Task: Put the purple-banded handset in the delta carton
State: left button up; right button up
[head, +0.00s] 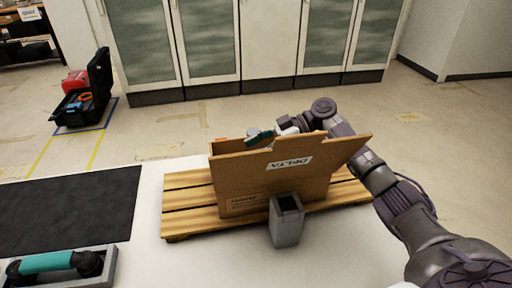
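The brown carton labelled DELTA (270,180) stands open on a wooden pallet, its flaps spread. My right arm reaches around the carton's right side and over its far side. My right gripper (272,137) is at the back of the carton's opening, partly hidden by the front flap; its fingers are too small to read. A dark green piece with a pale edge (259,138) shows at the gripper, just above the flap; I cannot tell what it is. No purple band is visible. The carton's inside is hidden. My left gripper is out of view.
A teal-banded black handset (48,262) lies in a grey tray (108,268) at the lower left. A grey open-topped holder (286,226) stands in front of the carton. The wooden pallet (185,208) lies on the white table (190,262). A dark mat (70,207) covers the table's left.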

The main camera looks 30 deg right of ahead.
jog(key=shift+o, duration=0.4)
jog(key=shift+r, duration=0.1)
jog(key=shift+r+p, duration=0.25)
jog(key=shift+p, duration=0.15)
jog(key=shift+r+p, duration=0.5)
jog(key=shift+p, duration=0.15)
jog(key=b+v, duration=0.1)
jog(key=v, duration=0.3)
jog(key=b+v, duration=0.1)
jog(key=v, duration=0.1)
jog(key=shift+d+f+b, duration=0.15)
jog(key=shift+d+b, duration=0.15)
jog(key=shift+d, duration=0.05)
jog(key=shift+s+d+r, duration=0.15)
jog(key=shift+d+r, duration=0.1)
jog(key=shift+d, duration=0.1)
jog(key=shift+r, duration=0.1)
